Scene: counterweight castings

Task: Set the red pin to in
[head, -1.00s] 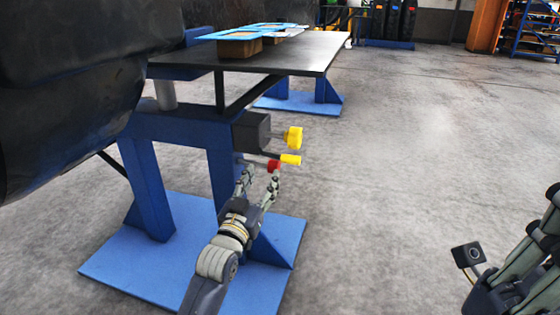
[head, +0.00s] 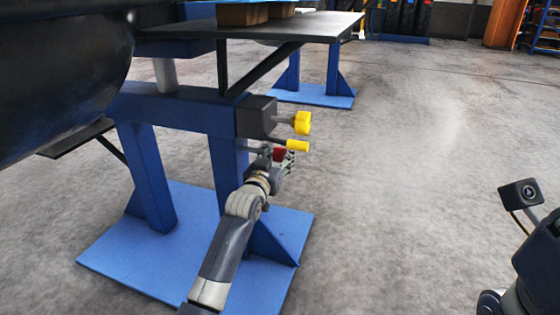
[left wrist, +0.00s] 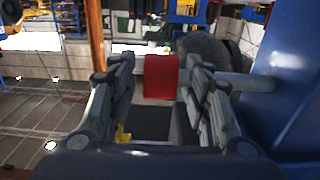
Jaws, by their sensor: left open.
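The red pin (head: 278,154) shows as a small red knob low beside the blue stand's post, partly hidden by my left gripper (head: 281,162). In the left wrist view the red pin (left wrist: 160,78) is a red cylinder on a grey rod that runs right toward a blue post. My left gripper (left wrist: 160,66) is open there, with one finger on each side of the red knob. A small gap seems to show on the left; I cannot tell whether the right finger touches. My right gripper is out of view.
A yellow knob (head: 303,122) and a yellow handle (head: 297,146) sit just above the pin, by a dark box (head: 256,117). A dark tabletop (head: 300,27) is overhead, a blue base plate (head: 130,262) below.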

